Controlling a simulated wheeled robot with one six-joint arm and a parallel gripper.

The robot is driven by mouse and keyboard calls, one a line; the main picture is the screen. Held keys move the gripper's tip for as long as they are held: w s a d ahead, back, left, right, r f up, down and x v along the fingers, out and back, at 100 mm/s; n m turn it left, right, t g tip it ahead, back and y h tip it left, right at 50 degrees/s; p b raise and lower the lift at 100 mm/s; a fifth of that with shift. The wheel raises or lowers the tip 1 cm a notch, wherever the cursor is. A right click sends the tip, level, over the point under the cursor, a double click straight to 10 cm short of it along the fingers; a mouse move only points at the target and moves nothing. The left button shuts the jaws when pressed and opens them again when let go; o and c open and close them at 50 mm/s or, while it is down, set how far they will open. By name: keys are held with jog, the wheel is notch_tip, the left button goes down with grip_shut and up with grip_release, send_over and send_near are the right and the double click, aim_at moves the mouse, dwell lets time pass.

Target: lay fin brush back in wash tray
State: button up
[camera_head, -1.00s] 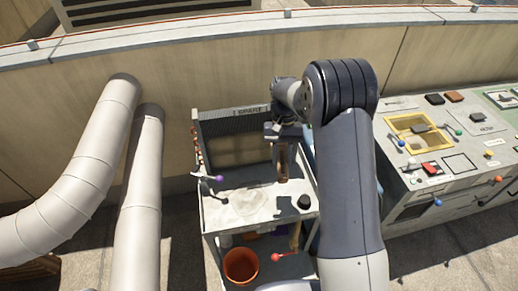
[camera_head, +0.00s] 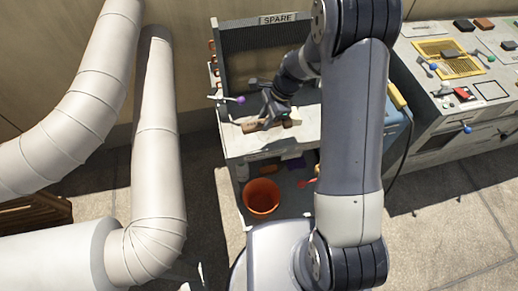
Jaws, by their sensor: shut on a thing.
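My gripper (camera_head: 268,120) is over the upper shelf of a grey cart, in the middle of the head view. It is shut on a brown, wood-coloured piece (camera_head: 250,125), which looks like the fin brush; the jaws and wrist hide part of it. The piece lies roughly level, at or just above the shelf (camera_head: 238,143); I cannot tell whether it touches. No wash tray can be told apart for sure in this view.
The cart has a back panel marked SPARE (camera_head: 278,19) and a purple-knobbed lever (camera_head: 240,99). An orange bucket (camera_head: 262,197) stands on its lower shelf. Thick pale pipes (camera_head: 158,130) rise at the left. A bench with a yellow-framed grid (camera_head: 437,50) stands at the right.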

jog(key=shift+s+a+f, duration=0.1)
jog(key=shift+a+f, duration=0.05)
jog(key=shift+f, duration=0.2)
jog(key=shift+m, duration=0.3)
notch_tip(320, 180, down, 10)
jog(key=shift+r, duration=0.1)
jog(key=shift+f, duration=0.25)
jog(key=o, duration=0.9)
jog(key=shift+r, duration=0.15)
jog(key=v, duration=1.2)
jog(key=shift+s+r, duration=0.1)
jog(key=shift+s, duration=0.05)
